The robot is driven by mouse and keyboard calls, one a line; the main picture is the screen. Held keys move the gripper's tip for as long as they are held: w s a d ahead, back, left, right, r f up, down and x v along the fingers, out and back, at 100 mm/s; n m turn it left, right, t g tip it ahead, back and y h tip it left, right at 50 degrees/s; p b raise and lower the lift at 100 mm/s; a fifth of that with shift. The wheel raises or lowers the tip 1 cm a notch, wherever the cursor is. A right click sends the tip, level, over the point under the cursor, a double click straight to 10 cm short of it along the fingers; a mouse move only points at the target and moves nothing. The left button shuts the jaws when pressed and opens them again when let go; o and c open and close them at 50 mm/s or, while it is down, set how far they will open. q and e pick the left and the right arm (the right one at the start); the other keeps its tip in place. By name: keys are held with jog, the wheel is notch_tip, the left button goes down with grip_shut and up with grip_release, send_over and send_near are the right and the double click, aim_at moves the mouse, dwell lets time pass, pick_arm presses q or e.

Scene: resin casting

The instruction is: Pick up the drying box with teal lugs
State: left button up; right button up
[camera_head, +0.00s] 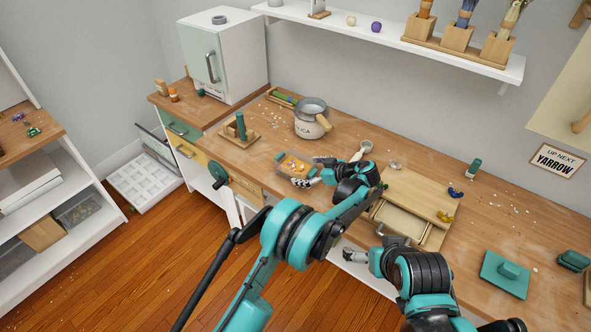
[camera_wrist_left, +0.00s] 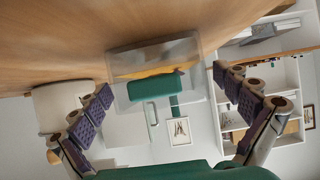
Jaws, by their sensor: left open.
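The drying box (camera_head: 295,168) is a clear box with orange contents and teal lugs, standing on the wooden bench near its front edge. In the left wrist view the clear box (camera_wrist_left: 190,50) lies ahead, with a teal lug (camera_wrist_left: 155,87) facing me. My left gripper (camera_head: 309,171) is open at the box's right end. In the left wrist view its two padded fingers (camera_wrist_left: 165,100) stand wide apart on either side of the lug, with no contact visible. My right gripper (camera_head: 362,247) is low by the bench front; its finger spacing is unclear.
A pot (camera_head: 311,119) stands behind the box, and a wooden stand with a teal post (camera_head: 240,127) is to its left. A wooden board with a drawer (camera_head: 420,195) lies to the right. A white cabinet (camera_head: 225,60) stands back left.

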aim_at(296, 169)
pick_arm(q)
jog(key=b+x, duration=0.2)
jog(key=x, duration=0.3)
jog(key=shift+r, duration=0.35)
jog(key=shift+c, duration=0.6)
jog(key=c, duration=1.2)
jog(key=shift+r, duration=0.1)
